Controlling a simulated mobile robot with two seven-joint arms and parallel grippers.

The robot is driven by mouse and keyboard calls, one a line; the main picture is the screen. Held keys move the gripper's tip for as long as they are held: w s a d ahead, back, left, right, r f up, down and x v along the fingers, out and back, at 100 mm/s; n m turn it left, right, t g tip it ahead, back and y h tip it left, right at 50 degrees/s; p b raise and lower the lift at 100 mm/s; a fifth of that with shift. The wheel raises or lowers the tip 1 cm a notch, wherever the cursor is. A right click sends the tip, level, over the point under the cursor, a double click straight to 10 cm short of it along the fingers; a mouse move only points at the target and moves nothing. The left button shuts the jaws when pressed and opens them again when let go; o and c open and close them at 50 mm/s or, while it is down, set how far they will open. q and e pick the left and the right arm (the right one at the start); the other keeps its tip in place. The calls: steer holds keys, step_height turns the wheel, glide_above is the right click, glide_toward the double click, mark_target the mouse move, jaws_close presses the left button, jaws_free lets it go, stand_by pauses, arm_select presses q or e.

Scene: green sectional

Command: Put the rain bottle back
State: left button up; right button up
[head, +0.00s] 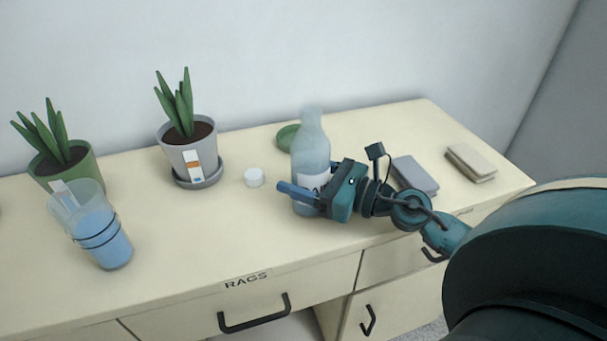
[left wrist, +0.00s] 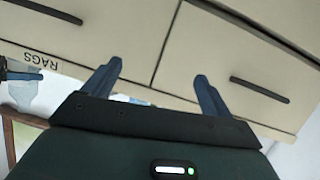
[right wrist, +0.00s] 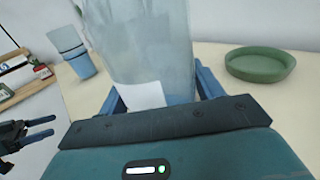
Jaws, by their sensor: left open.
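The rain bottle (head: 310,150), pale blue-grey and see-through with a white label, stands upright at the cabinet top's middle. My right gripper (head: 311,188) reaches in from the right, one blue finger across the bottle's front; the other is hidden behind it. In the right wrist view the bottle (right wrist: 150,45) fills the space between both fingers, which look shut on it. Its base looks on or very close to the top; I cannot tell if it touches. My left gripper (left wrist: 158,72) is open and empty, facing the drawer fronts, outside the head view.
A green round dish (head: 287,137) lies behind the bottle, a white cap-like piece (head: 254,177) left of it. Two potted plants (head: 190,155) (head: 72,170) and a tumbler of blue liquid (head: 98,240) stand left. The front middle top is clear.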

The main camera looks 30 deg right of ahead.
mark_target(321, 182)
steer(key=shift+o, duration=1.4)
arm_select(q)
steer(key=shift+r, duration=0.25)
arm_select(e)
steer(key=shift+r+p, duration=0.3)
steer(key=shift+r, duration=0.05)
steer(key=s+d+b, duration=0.1)
steer(key=s+b, duration=0.1)
steer(key=shift+s+d+f, duration=0.35)
steer(key=shift+s+f, duration=0.05)
steer(key=b+v, duration=0.1)
steer(key=v, duration=0.7)
steer(key=shift+s+d+r+b, duration=0.25)
steer(key=shift+s+b, duration=0.05)
steer(key=shift+b, duration=0.1)
arm_select(q)
steer(key=shift+s+a+r+t, duration=0.2)
steer(key=shift+s+a+t, duration=0.3)
steer(key=shift+a, duration=0.1)
steer(key=shift+f, duration=0.1)
